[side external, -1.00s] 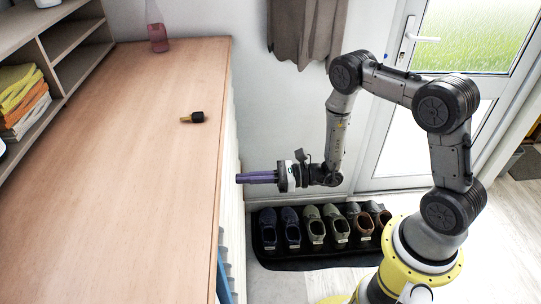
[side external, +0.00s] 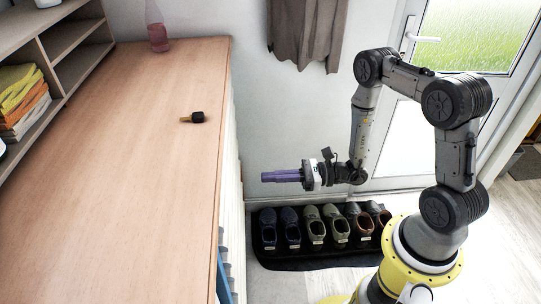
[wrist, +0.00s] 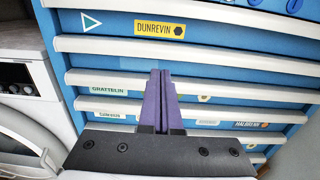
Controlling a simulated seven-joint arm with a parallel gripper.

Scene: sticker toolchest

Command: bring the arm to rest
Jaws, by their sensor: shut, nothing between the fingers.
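My gripper (side external: 281,176) has purple fingers, which are shut with nothing between them. In the side external view it hangs in the air to the right of the wooden worktop (side external: 120,170), apart from it, pointing left. In the wrist view the closed fingers (wrist: 161,75) point toward a blue tool chest (wrist: 105,22) with white drawer edges. The drawers carry labels, among them a yellow "DUNREVIN" label (wrist: 160,29), and the drawers in view look shut. The chest's front is mostly hidden in the side external view.
Several shoes (side external: 290,227) rest on a dark mat below my gripper. A white appliance (wrist: 25,80) stands left of the chest in the wrist view.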

